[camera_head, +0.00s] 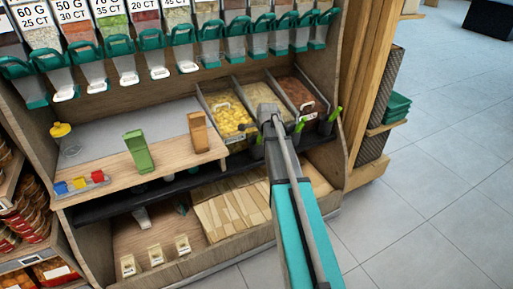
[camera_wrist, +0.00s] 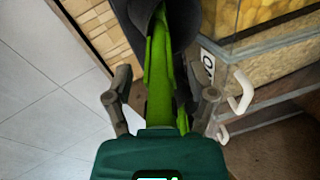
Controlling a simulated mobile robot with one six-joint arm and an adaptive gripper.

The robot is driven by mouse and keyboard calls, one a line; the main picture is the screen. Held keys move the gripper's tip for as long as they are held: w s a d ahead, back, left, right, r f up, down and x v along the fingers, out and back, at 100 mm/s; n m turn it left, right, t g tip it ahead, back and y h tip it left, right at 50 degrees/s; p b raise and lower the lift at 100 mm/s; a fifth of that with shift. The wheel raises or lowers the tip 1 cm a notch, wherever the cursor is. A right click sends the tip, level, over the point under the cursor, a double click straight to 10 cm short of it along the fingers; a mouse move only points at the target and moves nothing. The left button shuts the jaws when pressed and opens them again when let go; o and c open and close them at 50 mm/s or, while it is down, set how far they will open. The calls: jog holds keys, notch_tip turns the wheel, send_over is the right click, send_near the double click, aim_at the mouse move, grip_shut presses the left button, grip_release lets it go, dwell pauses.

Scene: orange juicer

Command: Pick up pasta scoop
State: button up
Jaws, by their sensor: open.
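A green scoop handle (camera_wrist: 158,85), which I take to be the pasta scoop, shows in the wrist view, running up into a dark holder (camera_wrist: 183,22). My gripper (camera_wrist: 163,92) is open, with one finger on each side of the handle. I cannot tell whether either finger touches it. The scoop's far end is hidden in the holder. In the head view my arm covers the gripper and much of this area. Other green scoop handles (camera_head: 298,127) show to the right of my arm.
A bin of yellow pasta (camera_head: 229,118) and a bin of reddish food (camera_head: 297,92) sit behind the scoops. Dispensers (camera_head: 120,52) line the shelf above. A green box (camera_head: 138,151) stands on the wooden counter at left. Open floor (camera_head: 430,160) lies to the right.

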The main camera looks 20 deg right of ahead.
dwell(0.4)
grip_shut()
